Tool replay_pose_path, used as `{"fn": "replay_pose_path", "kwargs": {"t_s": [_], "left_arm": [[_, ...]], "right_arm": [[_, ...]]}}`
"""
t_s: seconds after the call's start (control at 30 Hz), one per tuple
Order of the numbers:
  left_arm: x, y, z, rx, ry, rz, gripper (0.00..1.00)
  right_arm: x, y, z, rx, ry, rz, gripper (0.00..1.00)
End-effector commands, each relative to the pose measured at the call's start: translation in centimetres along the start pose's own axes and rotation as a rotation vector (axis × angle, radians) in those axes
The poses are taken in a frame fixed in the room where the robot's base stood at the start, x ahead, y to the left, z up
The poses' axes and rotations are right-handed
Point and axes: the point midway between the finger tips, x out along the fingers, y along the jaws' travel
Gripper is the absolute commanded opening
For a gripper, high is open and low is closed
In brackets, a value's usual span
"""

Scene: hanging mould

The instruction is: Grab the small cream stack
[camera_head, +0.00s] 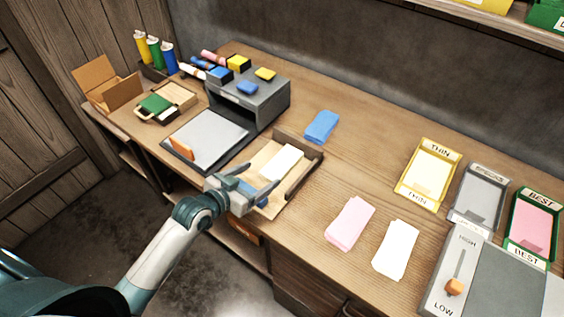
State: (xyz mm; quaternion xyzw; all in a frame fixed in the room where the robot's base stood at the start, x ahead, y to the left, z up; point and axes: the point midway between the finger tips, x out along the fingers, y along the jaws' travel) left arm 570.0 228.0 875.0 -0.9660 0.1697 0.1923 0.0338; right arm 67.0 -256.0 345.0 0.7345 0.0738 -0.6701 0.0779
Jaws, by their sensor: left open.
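A small cream-white stack (283,161) lies in the tan wooden tray (312,163) at the middle of the table. Another white stack (396,250) lies flat on the table at the front right, beside a pink stack (350,222). I cannot tell for sure which pale stack is the cream one. My left gripper (260,181) is open over the tray's near left part, its fingers pointing toward the stack in it, with nothing seen between them. A bit of blue shows under the fingers, partly hidden. My right gripper is not in view.
A grey box (265,103) with pens and small blocks stands behind a grey board (208,138). A blue pad (322,126) lies behind the tray. Yellow (408,187), grey and green labelled trays and a lever panel (447,285) stand at right.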

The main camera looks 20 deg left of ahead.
Motion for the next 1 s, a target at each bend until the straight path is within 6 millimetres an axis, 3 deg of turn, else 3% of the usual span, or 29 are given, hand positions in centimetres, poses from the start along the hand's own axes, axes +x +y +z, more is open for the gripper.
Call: {"fn": "replay_pose_path", "kwargs": {"t_s": [0.2,0.33,1.0], "left_arm": [[3.6,0.1,-0.2,-0.001,0.000,0.000,0.75],[4.9,0.0,-0.2,0.000,0.001,0.000,0.75],[6.5,0.2,-0.3,-0.002,0.001,0.001,0.75]], "right_arm": [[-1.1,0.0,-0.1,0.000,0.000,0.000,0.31],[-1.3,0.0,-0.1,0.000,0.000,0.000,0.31],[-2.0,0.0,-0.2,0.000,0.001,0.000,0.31]]}}
